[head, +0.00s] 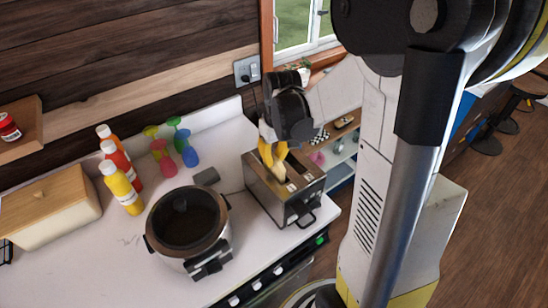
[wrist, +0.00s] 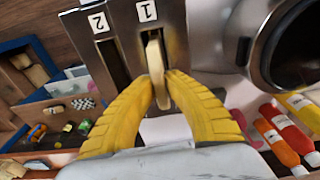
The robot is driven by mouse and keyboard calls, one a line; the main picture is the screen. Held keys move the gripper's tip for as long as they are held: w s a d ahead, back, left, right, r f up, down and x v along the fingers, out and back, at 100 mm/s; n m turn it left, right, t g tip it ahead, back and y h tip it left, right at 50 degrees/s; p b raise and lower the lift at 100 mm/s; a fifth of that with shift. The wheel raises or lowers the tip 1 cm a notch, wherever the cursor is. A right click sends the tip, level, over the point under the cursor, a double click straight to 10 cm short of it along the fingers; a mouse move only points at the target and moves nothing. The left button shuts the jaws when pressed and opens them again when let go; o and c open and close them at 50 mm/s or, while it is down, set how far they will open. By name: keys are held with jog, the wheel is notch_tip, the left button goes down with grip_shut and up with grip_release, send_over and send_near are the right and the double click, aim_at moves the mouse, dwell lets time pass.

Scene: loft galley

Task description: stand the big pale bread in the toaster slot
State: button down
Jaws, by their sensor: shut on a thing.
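The toaster (head: 283,195) is a metal box with a dark front, standing near the counter's right end. In the wrist view the toaster's top (wrist: 178,15) shows two slots labelled 1 and 2. My gripper (head: 273,160) points down over the toaster; its yellow fingers (wrist: 163,88) are shut on the pale bread (wrist: 155,58). The bread appears edge-on, lined up with slot 1 (wrist: 150,34). Its far end overlaps the slot opening; I cannot tell how deep it sits. Slot 2 (wrist: 114,62) looks dark and empty.
A round cooker (head: 188,225) stands left of the toaster. A wall socket (head: 247,70) is behind. Shelves (head: 340,150) are beyond the counter's right edge.

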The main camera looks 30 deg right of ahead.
jog(key=shift+f, duration=0.25)
jog(key=c, duration=1.4)
grip_release()
jog(key=shift+c, duration=0.2)
notch_tip(320, 180, up, 12)
jog(key=s, duration=0.1)
jog(key=shift+s, duration=0.25)
jog(key=s+a+f+t+b, duration=0.3)
jog(key=s+a+f+b, duration=0.1)
jog(key=a+f+b, duration=0.2)
jog(key=s+a+f+t+b, duration=0.2)
jog(key=s+a+f+b, duration=0.3)
jog(key=b, duration=0.5)
notch_tip(320, 180, down, 4)
jog(key=shift+a+r+t, duration=0.15)
jog(key=shift+a+t, duration=0.25)
jog(key=shift+a, duration=0.85)
